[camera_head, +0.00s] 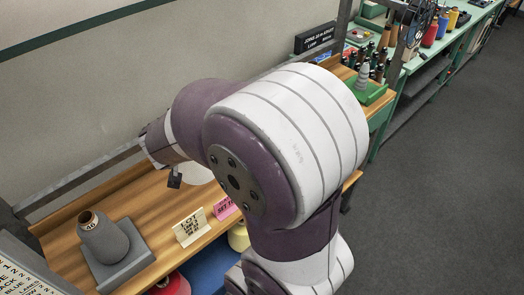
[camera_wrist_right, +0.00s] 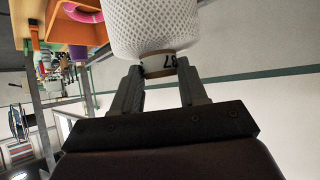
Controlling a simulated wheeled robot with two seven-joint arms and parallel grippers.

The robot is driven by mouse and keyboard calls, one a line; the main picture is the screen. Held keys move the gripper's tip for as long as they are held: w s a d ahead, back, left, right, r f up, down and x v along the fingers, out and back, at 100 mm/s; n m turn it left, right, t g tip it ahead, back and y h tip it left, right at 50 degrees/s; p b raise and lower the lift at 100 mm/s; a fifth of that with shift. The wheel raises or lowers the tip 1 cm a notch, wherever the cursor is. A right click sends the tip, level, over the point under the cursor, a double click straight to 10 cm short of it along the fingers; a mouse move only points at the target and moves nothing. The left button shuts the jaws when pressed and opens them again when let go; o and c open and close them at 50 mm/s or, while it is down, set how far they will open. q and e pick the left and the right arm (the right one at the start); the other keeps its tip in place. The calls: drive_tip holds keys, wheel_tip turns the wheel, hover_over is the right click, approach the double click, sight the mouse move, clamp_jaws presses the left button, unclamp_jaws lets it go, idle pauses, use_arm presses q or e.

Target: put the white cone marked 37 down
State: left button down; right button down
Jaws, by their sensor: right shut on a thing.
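The white cone (camera_wrist_right: 155,30) fills the top of the right wrist view, with a textured white winding and a tan band with dark digits at its narrow end. My right gripper (camera_wrist_right: 160,78) is shut on that narrow end, one finger on each side. In the head view my own arm hides most of the gripper; a dark finger shows, and a pale part of the white cone (camera_head: 196,173) shows beside it, above the wooden bench (camera_head: 150,200). I cannot tell the exact gap between cone and bench. My left gripper is not in view.
A grey cone (camera_head: 103,238) stands on a grey pad (camera_head: 138,259) at the bench's left. A cream card (camera_head: 191,227) and a pink card (camera_head: 224,208) stand at the front edge.

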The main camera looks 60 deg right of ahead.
drive_tip(key=shift+w+a+f+n+t, duration=0.2)
drive_tip(key=shift+w+a+n+t, duration=0.1)
drive_tip(key=shift+a, duration=0.25)
drive_tip(key=shift+w+a, duration=0.1)
drive_tip(key=shift+a, duration=0.05)
drive_tip(key=w+a+f+b, duration=0.2)
drive_tip(key=w+a+f, duration=0.2)
drive_tip(key=w+f, duration=0.6)
drive_tip(key=shift+w+a+f, duration=0.2)
drive_tip(key=shift+w+f, duration=0.15)
drive_tip(key=shift+f, duration=0.3)
drive_tip(key=c, duration=0.6)
unclamp_jaws()
drive_tip(key=shift+s, duration=0.1)
